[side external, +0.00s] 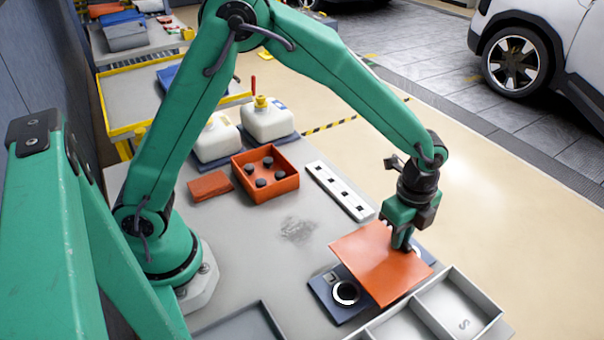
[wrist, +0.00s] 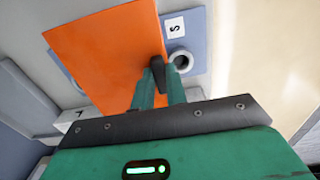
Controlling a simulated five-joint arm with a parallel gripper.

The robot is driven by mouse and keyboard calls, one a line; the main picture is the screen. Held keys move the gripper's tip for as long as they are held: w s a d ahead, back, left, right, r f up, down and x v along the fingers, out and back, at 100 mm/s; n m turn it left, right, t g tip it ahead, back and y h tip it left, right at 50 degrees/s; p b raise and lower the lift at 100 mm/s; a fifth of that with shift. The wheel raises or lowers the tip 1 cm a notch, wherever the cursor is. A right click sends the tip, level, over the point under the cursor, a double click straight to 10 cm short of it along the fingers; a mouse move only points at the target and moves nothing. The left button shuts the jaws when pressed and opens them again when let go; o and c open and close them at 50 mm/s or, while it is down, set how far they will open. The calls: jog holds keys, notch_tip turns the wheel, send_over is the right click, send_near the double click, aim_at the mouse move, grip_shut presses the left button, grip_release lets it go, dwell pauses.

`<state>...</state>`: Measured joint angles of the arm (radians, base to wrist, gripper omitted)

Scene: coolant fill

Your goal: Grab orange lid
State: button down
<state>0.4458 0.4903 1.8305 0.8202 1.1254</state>
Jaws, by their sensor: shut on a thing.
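The orange lid (side external: 375,264) is a flat, square orange plate. My gripper (side external: 403,246) is shut on it near its far right edge in the side view. The lid is tilted and seems held above the table, partly over a dark blue pad with a round ring (side external: 346,292). In the wrist view the lid (wrist: 105,50) extends up and left from my gripper's fingers (wrist: 160,85), which meet at its edge. The exact grip on the lid's edge is partly hidden by the fingers.
An open orange box (side external: 265,193) with several dark round caps stands mid-table, beside a small orange slab (side external: 210,186). A white strip with dark squares (side external: 340,190) lies nearby. A grey divided tray (side external: 478,290) is at front right. White jugs (side external: 266,124) stand behind.

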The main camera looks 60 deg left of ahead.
jog(key=s+d+r, duration=0.6)
jog(key=s+r, duration=0.2)
jog(key=s, duration=0.1)
jog(key=shift+s+d+r, duration=0.2)
jog(key=shift+s+r, duration=0.15)
jog(key=shift+s, duration=0.05)
jog(key=shift+w+a, duration=0.1)
